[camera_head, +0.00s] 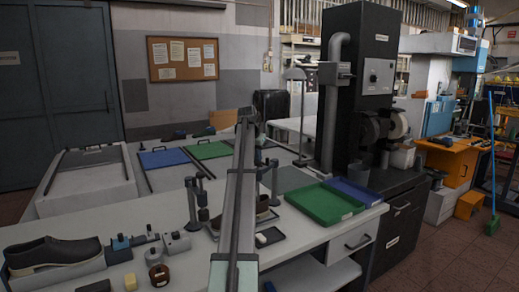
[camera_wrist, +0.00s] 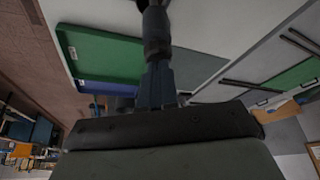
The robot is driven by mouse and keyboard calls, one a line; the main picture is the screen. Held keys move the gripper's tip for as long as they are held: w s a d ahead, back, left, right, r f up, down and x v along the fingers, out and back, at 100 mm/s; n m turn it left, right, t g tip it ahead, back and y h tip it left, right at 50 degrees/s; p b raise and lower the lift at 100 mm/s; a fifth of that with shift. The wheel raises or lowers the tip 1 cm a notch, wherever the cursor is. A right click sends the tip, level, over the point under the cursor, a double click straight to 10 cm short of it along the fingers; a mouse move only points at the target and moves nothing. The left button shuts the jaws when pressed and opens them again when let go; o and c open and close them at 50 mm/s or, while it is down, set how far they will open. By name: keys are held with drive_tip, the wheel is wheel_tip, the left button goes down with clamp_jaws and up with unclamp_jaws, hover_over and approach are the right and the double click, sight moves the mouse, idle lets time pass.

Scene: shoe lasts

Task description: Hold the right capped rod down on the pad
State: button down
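Two dark uprights with dark caps stand on the white bench in the camera_head view. The left capped rod (camera_head: 191,203) has a shorter dark post beside it. The right capped rod (camera_head: 275,182) stands just right of my arm. A dark shoe or last on a dark pad (camera_head: 267,239) lies partly behind my arm. In the camera_head view my arm hides most of the gripper. Whether it touches the rod cannot be told.
A green tray (camera_head: 325,203) and a blue tray (camera_head: 355,190) lie to the right. A black machine (camera_head: 352,100) stands behind right.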

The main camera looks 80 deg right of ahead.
drive_tip(key=shift+f, duration=0.1)
wheel_tip(320, 180, up, 9)
idle(1.2)
idle(0.5)
